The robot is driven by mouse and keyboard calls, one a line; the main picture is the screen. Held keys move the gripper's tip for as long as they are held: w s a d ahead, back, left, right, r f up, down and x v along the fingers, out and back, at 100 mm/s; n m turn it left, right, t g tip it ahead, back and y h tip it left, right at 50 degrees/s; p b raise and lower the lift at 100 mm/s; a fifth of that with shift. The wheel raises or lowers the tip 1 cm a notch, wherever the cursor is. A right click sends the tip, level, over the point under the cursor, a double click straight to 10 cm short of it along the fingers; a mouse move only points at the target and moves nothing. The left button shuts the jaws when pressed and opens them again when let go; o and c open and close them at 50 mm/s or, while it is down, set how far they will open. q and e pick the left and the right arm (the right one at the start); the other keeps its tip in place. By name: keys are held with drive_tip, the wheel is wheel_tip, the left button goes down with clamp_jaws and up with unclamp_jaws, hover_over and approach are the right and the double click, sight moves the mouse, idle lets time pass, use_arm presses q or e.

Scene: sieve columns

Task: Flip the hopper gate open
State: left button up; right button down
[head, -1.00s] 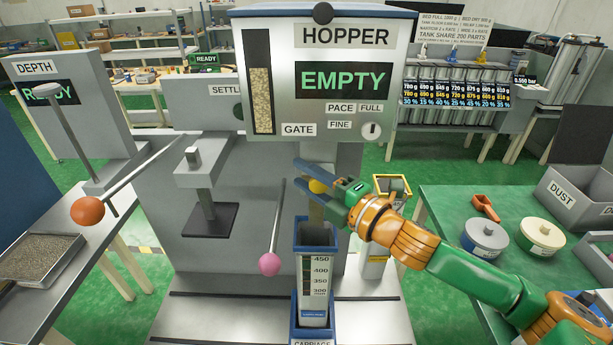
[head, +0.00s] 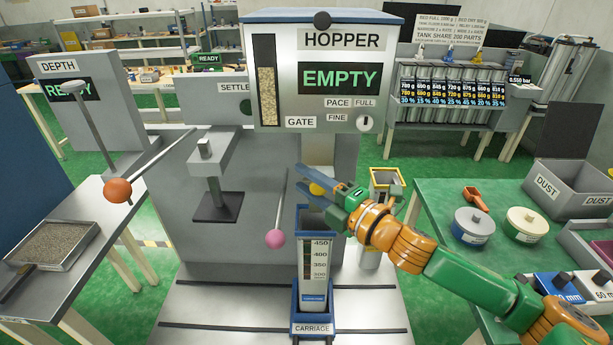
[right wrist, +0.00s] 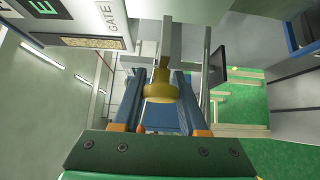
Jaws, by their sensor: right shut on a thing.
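The grey hopper (head: 290,80) stands in the middle of the head view, with an EMPTY display and a GATE label. Under it a yellow gate knob (head: 317,188) shows between the fingers of my right gripper (head: 320,190). In the right wrist view the yellow knob (right wrist: 160,92) and its stem lie between the two fingers (right wrist: 160,100), which are shut on it. My right arm reaches in from the lower right. My left gripper is out of view.
A graduated container (head: 314,262) stands in the blue carriage (head: 312,325) just below my right gripper. A pink-ball lever (head: 275,239) and an orange-ball lever (head: 118,190) are to the left. The green table (head: 440,215) at right holds round tins.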

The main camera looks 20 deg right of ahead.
drive_tip(key=shift+f, duration=0.1)
drive_tip(key=c, duration=0.7)
unclamp_jaws()
drive_tip(key=shift+w, duration=0.1)
drive_tip(key=shift+o, duration=1.1)
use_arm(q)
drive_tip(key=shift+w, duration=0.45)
use_arm(e)
drive_tip(key=shift+w+a, duration=0.1)
